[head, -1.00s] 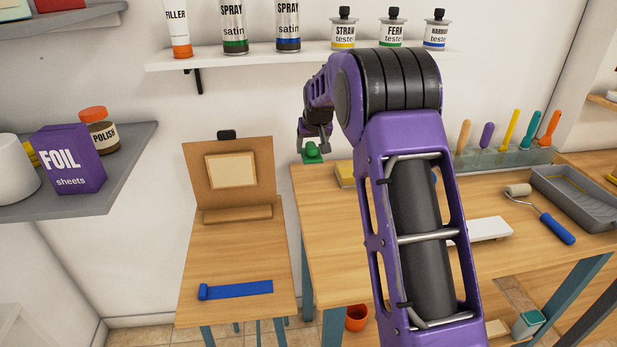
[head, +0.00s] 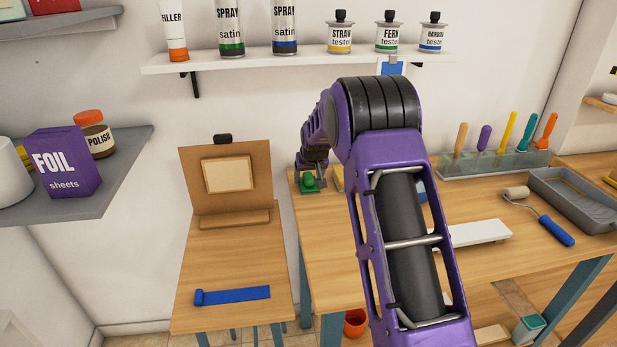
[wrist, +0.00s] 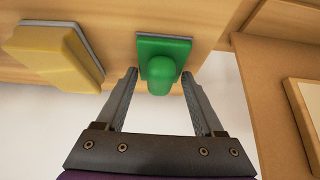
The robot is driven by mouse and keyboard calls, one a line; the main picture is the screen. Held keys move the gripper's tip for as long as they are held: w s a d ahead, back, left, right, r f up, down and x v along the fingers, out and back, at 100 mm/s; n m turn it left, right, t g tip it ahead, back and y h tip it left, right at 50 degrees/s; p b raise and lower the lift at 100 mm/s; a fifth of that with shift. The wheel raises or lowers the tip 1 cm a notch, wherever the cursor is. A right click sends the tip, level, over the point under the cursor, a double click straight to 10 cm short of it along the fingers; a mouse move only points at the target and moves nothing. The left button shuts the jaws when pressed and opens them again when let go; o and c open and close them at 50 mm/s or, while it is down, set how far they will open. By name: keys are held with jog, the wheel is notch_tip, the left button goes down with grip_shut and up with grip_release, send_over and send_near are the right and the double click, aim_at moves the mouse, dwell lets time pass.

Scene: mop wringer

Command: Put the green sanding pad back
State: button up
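The green sanding pad (head: 308,184) is at the back left corner of the right-hand workbench (head: 325,270), just below my gripper (head: 312,168). In the wrist view, the pad (wrist: 180,47) has a thin grey underside and a rounded green knob, and it appears to lie on the wood near the bench edge. My gripper (wrist: 160,76) is open there, with one finger on either side of the knob and gaps between. A yellow block with a grey underside (wrist: 52,52) lies to the left of the pad. In the head view, my arm partly hides this yellow block (head: 337,180).
A small table with an upright board (head: 225,180) and a blue strip (head: 235,295) stands at the left, across a gap. The bench also holds a white board (head: 480,233), a roller (head: 545,218), a tray (head: 575,195) and a tool rack (head: 495,163). A shelf (head: 300,62) hangs above.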

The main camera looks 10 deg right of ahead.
jog(key=o, duration=0.4)
jog(key=shift+s+r, duration=0.15)
jog(key=shift+r, duration=0.4)
jog(key=p+v, duration=0.1)
jog(key=v, duration=1)
jog(key=shift+s, duration=0.15)
jog(key=shift+r, duration=0.2)
